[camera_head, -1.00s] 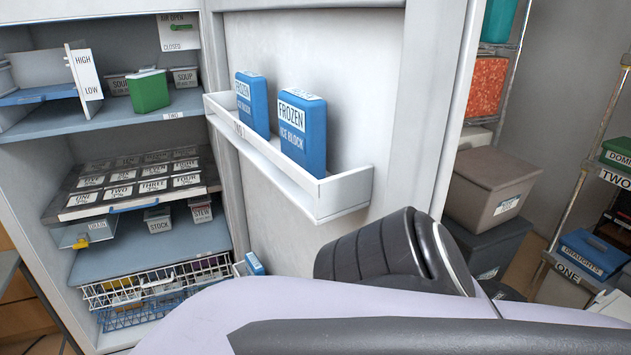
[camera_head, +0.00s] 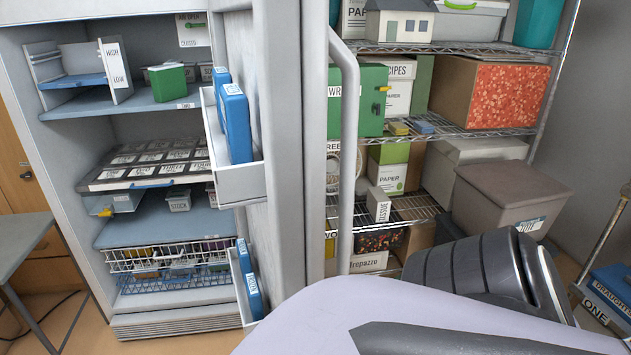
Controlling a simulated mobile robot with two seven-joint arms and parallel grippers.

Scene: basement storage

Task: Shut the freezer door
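The white freezer (camera_head: 75,225) stands at the left with its shelves showing. Its door (camera_head: 287,130) stands open, hinged at the right and seen nearly edge-on, with its inner side toward the shelves. A long grey handle (camera_head: 347,150) runs down the door's outer side. An upper door bin (camera_head: 236,182) holds blue ice blocks (camera_head: 237,122), and a lower door bin holds more blue packs (camera_head: 249,280). One of my arms crosses the lower right, in front of the door's lower part. Neither gripper shows, and any contact with the door is hidden.
A wire rack (camera_head: 440,128) with boxes stands behind the door at right. A lidded grey bin (camera_head: 510,198) stands beside it. A grey table (camera_head: 25,240) is at the far left. Some floor is clear in front of the freezer.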

